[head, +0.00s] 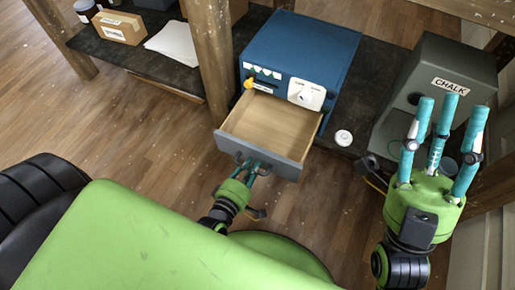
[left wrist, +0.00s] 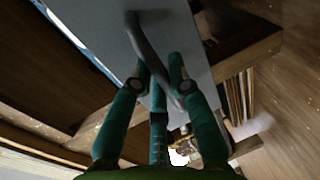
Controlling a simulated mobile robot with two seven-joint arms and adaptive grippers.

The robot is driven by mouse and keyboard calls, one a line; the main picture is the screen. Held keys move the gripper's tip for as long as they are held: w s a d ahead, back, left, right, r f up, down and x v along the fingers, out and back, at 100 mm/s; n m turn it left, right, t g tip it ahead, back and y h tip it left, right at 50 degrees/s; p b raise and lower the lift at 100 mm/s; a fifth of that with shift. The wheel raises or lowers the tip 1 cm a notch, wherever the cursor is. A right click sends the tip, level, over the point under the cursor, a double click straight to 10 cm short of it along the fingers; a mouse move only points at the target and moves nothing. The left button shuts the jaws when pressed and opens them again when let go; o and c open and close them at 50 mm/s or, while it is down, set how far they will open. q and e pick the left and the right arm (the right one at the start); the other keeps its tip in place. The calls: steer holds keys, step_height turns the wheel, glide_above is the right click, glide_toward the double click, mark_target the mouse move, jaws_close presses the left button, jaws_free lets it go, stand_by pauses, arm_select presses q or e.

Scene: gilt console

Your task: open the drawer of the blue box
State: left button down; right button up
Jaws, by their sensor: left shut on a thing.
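The blue box (head: 312,45) stands on a dark shelf. Its lower drawer (head: 275,117) is pulled well out, with a grey front (head: 262,157) and a bare wooden inside that looks empty. My left gripper (head: 255,165) is at the drawer front, shut on the drawer handle. The left wrist view shows the handle (left wrist: 146,45) as a grey bar running between my teal fingers. My right gripper (head: 437,110) is raised at the right, in front of the grey chalk box, with its teal fingers spread and nothing between them.
A grey box labelled chalk (head: 447,65) stands on the right of the shelf. A small white round item (head: 343,137) lies between the boxes. A cardboard box (head: 119,27) and white paper (head: 172,42) lie on the left shelf. A wooden post (head: 212,60) stands left of the blue box. Floor in front is clear.

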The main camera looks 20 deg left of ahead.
arm_select(q)
steer(key=shift+s, duration=0.35)
steer(key=c, duration=1.2)
jaws_free()
steer(key=shift+o, duration=0.2)
steer(key=v, duration=1.2)
steer(key=shift+r, duration=0.1)
